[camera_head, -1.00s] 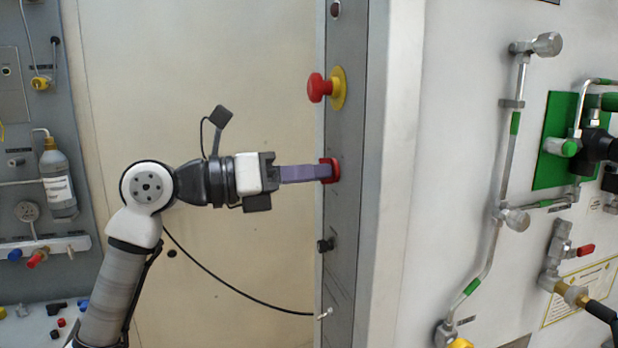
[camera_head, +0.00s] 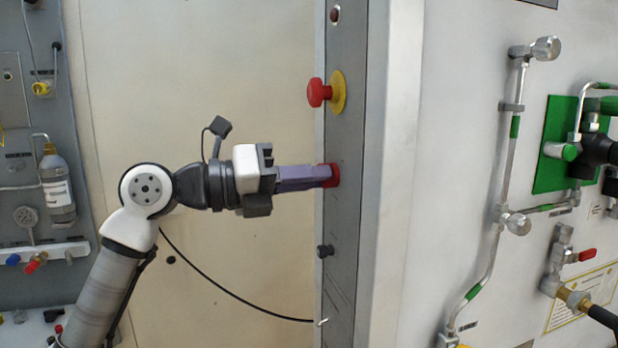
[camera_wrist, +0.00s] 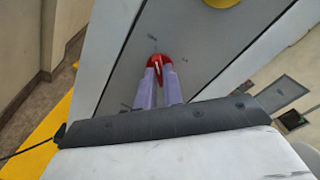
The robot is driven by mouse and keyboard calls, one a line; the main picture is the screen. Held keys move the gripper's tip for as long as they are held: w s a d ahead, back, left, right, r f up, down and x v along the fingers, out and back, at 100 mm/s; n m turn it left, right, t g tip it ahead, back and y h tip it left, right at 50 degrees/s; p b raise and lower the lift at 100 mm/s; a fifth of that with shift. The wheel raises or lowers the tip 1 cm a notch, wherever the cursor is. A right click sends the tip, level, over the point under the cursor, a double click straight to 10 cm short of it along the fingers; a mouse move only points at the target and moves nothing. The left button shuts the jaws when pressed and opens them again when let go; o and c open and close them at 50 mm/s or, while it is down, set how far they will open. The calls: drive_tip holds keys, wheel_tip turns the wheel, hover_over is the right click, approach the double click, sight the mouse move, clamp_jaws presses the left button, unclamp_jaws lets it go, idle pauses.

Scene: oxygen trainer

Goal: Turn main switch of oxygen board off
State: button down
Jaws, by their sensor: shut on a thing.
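The main switch is a red rotary knob (camera_head: 335,175) on the narrow grey side panel, below the emergency button. It also shows in the wrist view (camera_wrist: 159,60), with its raised handle between my fingertips. My gripper (camera_head: 322,176) reaches in from the left, about level, with its purple fingers against the knob. In the wrist view my gripper (camera_wrist: 160,80) has one finger on each side of the red handle and is shut on it. In the head view the fingertips hide much of the knob.
A red mushroom button (camera_head: 319,92) on a yellow base (camera_head: 338,92) sticks out above the switch. A small black knob (camera_head: 324,251) sits below. Pipes and valves (camera_head: 515,222) cover the white board at right. A bottle (camera_head: 57,187) hangs at left.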

drive_tip(key=c, duration=1.5)
unclamp_jaws()
drive_tip(key=shift+a, duration=0.1)
drive_tip(key=b+v, duration=0.2)
drive_tip(key=v, duration=1.1)
drive_tip(key=shift+s+a, duration=0.15)
drive_tip(key=shift+a, duration=0.15)
